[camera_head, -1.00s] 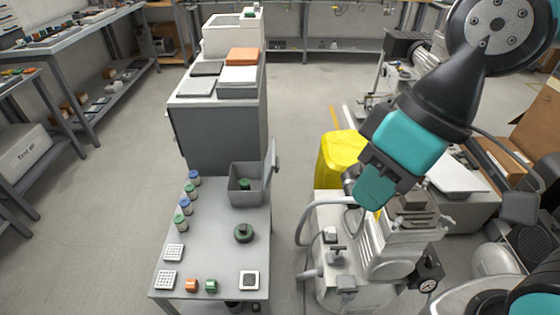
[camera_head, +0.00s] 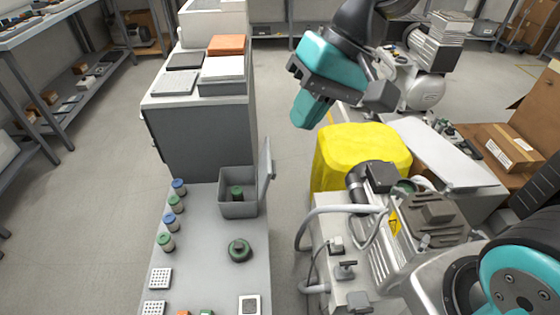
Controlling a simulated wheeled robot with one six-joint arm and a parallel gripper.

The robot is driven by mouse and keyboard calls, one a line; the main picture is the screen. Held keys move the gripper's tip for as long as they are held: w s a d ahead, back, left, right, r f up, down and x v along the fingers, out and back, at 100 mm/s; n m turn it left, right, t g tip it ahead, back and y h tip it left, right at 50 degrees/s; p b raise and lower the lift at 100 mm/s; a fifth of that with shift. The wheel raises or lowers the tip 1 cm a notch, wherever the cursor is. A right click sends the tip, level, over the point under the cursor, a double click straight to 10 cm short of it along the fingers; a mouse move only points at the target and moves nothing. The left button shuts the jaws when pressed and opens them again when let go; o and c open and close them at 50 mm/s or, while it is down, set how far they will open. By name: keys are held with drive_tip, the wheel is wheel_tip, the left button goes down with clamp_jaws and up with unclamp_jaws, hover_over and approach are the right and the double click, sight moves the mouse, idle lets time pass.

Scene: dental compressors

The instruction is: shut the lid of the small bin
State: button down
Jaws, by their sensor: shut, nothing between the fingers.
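The small grey bin (camera_head: 238,208) stands at the far right corner of the grey table. A green-topped object (camera_head: 237,192) is inside it. Its lid (camera_head: 266,162) stands open, raised nearly upright on the bin's right side. My gripper (camera_head: 304,122) is shut and empty, with teal fingers pointing down. In the picture it is above and to the right of the lid, apart from it, over the gap between the table and the yellow-covered item.
The grey table (camera_head: 205,250) also holds a dark green round object (camera_head: 239,250), several small jars on its left and white perforated blocks. A grey cabinet (camera_head: 205,130) stands behind. The yellow item (camera_head: 355,150) and compressor machinery (camera_head: 385,240) crowd the right side.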

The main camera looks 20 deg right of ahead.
sight(269, 169)
drive_tip(key=w+d+f+m+y+b, duration=0.2)
drive_tip(key=w+d+f+m+b, duration=0.15)
drive_tip(key=w+f+m, duration=0.4)
drive_tip(key=w+d+f+m+y+b, duration=0.15)
drive_tip(key=w+f+m+b, duration=0.25)
drive_tip(key=w+f, duration=0.55)
drive_tip(key=w+d+f+m+t+y+b, duration=0.1)
drive_tip(key=w+d+f+m+b, duration=0.2)
drive_tip(key=w+d+f+m, duration=0.4)
drive_tip(key=w+d+f+m+t+y+b, duration=0.1)
drive_tip(key=w+d+f+m+y+b, duration=0.2)
drive_tip(key=f, duration=0.6)
drive_tip(key=w+a+f+h+b, duration=0.1)
drive_tip(key=a+f, duration=0.2)
drive_tip(key=a, duration=0.7)
drive_tip(key=shift+w+a+f, duration=0.2)
drive_tip(key=shift+a+f, duration=0.1)
drive_tip(key=shift+a, duration=0.05)
drive_tip(key=shift+r+h, duration=0.1)
drive_tip(key=shift+h, duration=0.15)
